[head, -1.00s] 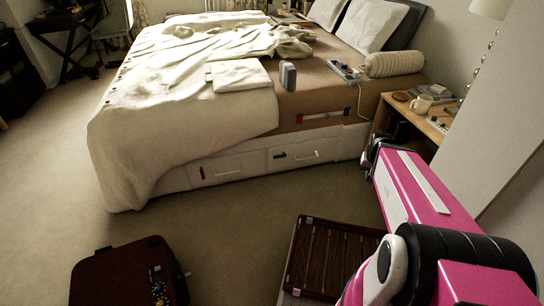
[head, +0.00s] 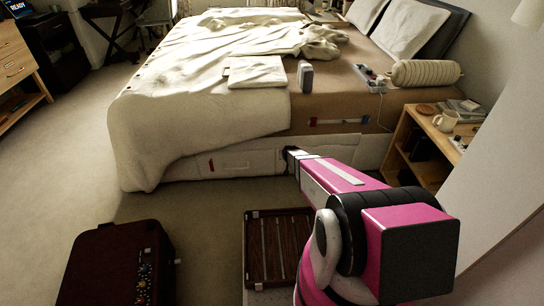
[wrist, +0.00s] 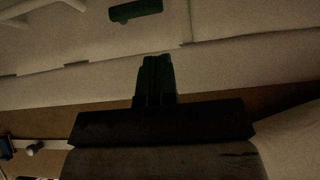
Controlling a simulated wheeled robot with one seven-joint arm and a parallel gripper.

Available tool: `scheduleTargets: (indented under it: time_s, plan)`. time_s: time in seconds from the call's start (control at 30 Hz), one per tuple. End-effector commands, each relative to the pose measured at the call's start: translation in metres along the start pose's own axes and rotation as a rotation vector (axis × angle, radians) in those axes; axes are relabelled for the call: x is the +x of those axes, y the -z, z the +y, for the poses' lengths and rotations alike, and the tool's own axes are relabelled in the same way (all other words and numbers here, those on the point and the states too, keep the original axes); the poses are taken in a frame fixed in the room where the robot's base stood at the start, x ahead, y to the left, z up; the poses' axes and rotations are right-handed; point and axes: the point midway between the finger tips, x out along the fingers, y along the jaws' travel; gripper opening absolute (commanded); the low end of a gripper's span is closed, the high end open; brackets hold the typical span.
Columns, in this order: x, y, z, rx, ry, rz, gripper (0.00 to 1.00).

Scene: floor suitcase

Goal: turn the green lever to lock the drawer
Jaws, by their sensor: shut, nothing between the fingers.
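The green lever (wrist: 136,10) is a short, dark, rounded bar at the top of the wrist view. It lies nearly level, slightly tilted, on the pale drawer front. My gripper (wrist: 156,60) is shut and empty, its fingertips below the lever in that picture with a visible gap. A pale drawer handle (wrist: 40,9) shows at the top left of the wrist view. In the head view my gripper's dark end (head: 290,157) is in front of the bed's right drawer. My arm hides the lever and most of that drawer there.
The left bed drawer has a red lever (head: 211,165) and a white handle (head: 235,167). A dark suitcase (head: 100,262) stands at the lower left, and a brown slatted item (head: 262,250) lies below my arm. A wooden bedside table (head: 435,130) stands right. Carpet is clear at left.

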Motion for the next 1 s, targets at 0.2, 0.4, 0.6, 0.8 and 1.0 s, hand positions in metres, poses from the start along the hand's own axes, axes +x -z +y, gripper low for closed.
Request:
scheduleTargets:
  time_s: [0.2,0.4,0.6,0.8,1.0]
  plan:
    - [0.001,0.0,0.0,0.0,0.001,0.004,0.0]
    - [0.003,0.0,0.0,0.0,0.001,0.003,0.0]
    - [0.017,0.0,0.0,-0.001,0.0,0.003,0.0]
    - [0.047,0.001,0.0,-0.001,0.0,0.003,0.0]
    - [0.082,0.0,0.0,-0.001,0.0,0.003,0.0]
